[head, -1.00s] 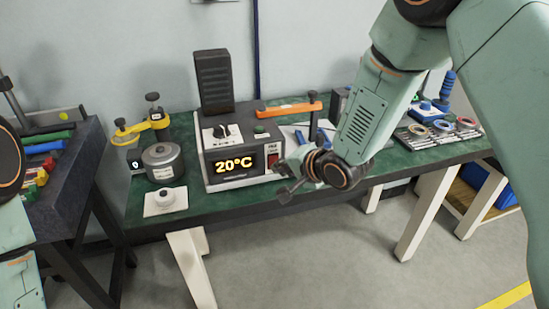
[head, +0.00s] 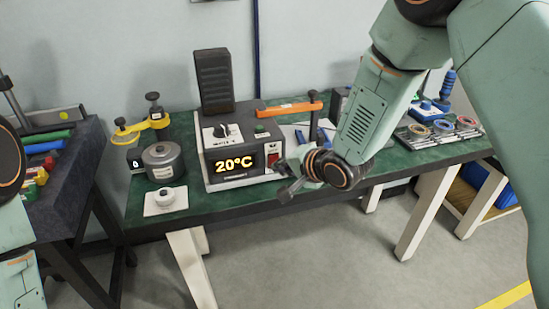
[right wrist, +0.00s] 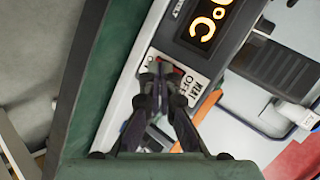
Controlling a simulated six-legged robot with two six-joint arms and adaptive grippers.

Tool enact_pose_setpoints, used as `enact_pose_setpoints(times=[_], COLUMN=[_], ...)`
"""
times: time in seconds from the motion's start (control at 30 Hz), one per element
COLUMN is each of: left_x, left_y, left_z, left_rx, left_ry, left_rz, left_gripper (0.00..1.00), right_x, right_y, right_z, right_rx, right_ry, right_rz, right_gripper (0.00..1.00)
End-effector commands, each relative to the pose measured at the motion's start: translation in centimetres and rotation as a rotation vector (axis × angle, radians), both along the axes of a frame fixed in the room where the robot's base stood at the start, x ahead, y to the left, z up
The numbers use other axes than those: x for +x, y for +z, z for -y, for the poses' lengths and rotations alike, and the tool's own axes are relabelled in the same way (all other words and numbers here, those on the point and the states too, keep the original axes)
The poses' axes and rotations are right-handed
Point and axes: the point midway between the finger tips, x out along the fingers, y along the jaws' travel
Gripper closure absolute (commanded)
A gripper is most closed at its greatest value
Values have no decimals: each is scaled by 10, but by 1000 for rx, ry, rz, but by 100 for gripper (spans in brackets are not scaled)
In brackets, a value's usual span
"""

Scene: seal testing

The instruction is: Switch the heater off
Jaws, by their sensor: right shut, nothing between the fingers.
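The heater (head: 222,182) is a grey and white box on the green table, with a lit display (head: 234,164) reading 20°C. A red switch (head: 272,159) sits on its front, right of the display. My right gripper (head: 280,169) is at the front right of the box, close to the switch. In the right wrist view its shut, empty fingertips (right wrist: 160,74) overlap the red switch (right wrist: 169,67), beside a white label (right wrist: 190,86) with OFF on it. The fingers partly hide the switch, so I cannot tell its position or whether they touch it. My left gripper is out of view.
A tray of rings (head: 438,132) lies at the right. The floor in front is clear.

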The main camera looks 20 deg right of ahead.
Motion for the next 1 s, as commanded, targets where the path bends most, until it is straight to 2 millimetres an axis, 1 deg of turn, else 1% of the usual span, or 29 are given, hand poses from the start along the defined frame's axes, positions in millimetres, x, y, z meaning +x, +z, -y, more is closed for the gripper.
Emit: enact_pose_setpoints(times=[0.17, 0.4, 1.0], left_x=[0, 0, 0], left_y=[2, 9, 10], left_z=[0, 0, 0], left_rx=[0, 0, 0], left_ry=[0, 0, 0], left_rz=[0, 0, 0], left_gripper=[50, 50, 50], right_x=[1, 8, 10], right_y=[1, 2, 2], right_z=[0, -1, -1], right_rx=[0, 1, 0], right_ry=[0, 0, 0], right_rz=[0, 1, 0], right_gripper=[100, 100, 100])
